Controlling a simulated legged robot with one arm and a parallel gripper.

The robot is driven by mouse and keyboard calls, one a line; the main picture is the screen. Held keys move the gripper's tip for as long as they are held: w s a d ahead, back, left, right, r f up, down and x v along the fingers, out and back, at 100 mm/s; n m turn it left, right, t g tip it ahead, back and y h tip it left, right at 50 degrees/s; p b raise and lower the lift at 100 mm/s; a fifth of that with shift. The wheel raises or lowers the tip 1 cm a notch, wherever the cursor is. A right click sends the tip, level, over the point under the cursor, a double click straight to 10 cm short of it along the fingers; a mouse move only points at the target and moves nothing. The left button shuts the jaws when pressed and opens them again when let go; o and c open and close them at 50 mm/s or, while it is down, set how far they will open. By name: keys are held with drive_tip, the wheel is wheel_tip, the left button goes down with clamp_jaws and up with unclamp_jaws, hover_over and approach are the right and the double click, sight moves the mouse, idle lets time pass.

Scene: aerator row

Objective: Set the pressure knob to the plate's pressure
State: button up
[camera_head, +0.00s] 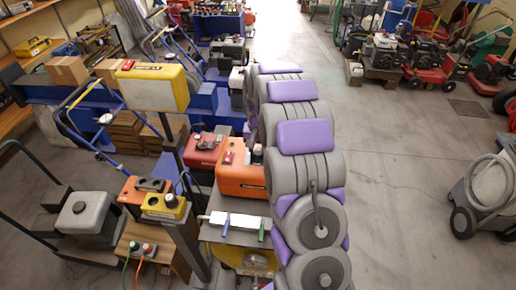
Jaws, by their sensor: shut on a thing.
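My grey and purple arm runs up the middle of the view, and I cannot make out my gripper's fingers. An orange box (238,182) stands just left of the arm, with a red block and a small dark knob-like part (257,153) on top; the arm partly covers it. Behind it is a red box (203,152) with a black part on top. A small yellow box (163,207) with a dark knob-like part stands to the left. I cannot tell which part is the pressure knob. A yellow sign box (152,88) on a post bears a small dark label, too small to read.
A white slab (232,220) with blue and green handles lies close left of the arm. A grey machine (90,218) stands at the left. A grey hose machine (485,195) stands at the right. The concrete floor (400,180) between it and the arm is clear.

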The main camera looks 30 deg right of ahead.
sight(258, 151)
drive_tip(key=shift+w+r+m, duration=0.15)
drive_tip(key=shift+m, duration=0.95)
drive_tip(key=o, duration=1)
wheel_tip(258, 151, up, 17)
drive_tip(key=shift+d+r+p, duration=0.1)
drive_tip(key=shift+p, duration=0.7)
